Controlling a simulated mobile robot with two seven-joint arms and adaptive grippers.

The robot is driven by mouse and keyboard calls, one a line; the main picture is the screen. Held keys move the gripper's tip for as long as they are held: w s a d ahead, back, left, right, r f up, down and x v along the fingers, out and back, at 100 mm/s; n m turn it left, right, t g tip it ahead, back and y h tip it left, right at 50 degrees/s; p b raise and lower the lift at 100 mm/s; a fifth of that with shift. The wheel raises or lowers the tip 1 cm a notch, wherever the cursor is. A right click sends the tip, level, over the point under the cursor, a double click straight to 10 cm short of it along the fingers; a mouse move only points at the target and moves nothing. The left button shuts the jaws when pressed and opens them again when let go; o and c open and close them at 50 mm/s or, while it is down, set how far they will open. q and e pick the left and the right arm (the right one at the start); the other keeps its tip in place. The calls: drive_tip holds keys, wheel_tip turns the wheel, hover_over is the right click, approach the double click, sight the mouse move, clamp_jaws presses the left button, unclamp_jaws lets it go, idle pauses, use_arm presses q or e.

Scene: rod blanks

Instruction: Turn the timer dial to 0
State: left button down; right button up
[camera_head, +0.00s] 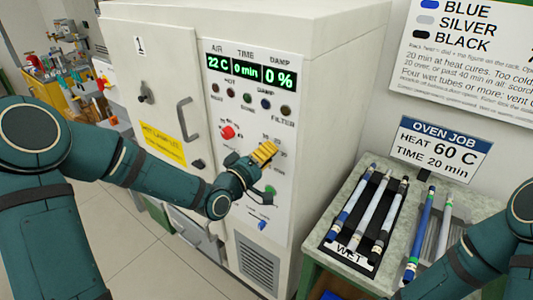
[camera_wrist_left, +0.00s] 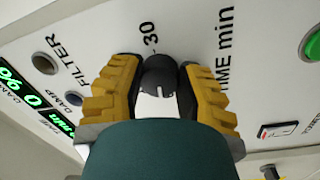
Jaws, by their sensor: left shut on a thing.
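The timer dial (camera_wrist_left: 160,72) is a dark round knob on the white oven panel, with a small white mark on it. My left gripper (camera_wrist_left: 160,66) has its yellow fingers on either side of the dial, shut on it. In the head view my left gripper (camera_head: 263,152) is at the panel and hides the dial and most of its scale. The "TIME min" label and a 30 show beside the dial in the wrist view. The oven display (camera_head: 247,74) reads 22 C, 0 min and 0 %. My right gripper is out of view.
The oven door handle (camera_head: 185,119) stands out at left. A bench (camera_head: 345,187) with several rods is at right.

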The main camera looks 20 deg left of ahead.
use_arm(q)
drive_tip(key=shift+r+n, duration=0.1)
drive_tip(key=shift+n, duration=0.8)
drive_tip(key=c, duration=0.5)
unclamp_jaws()
drive_tip(key=shift+c, duration=0.2)
drive_tip(key=v, duration=0.7)
drive_tip(key=shift+s, duration=0.2)
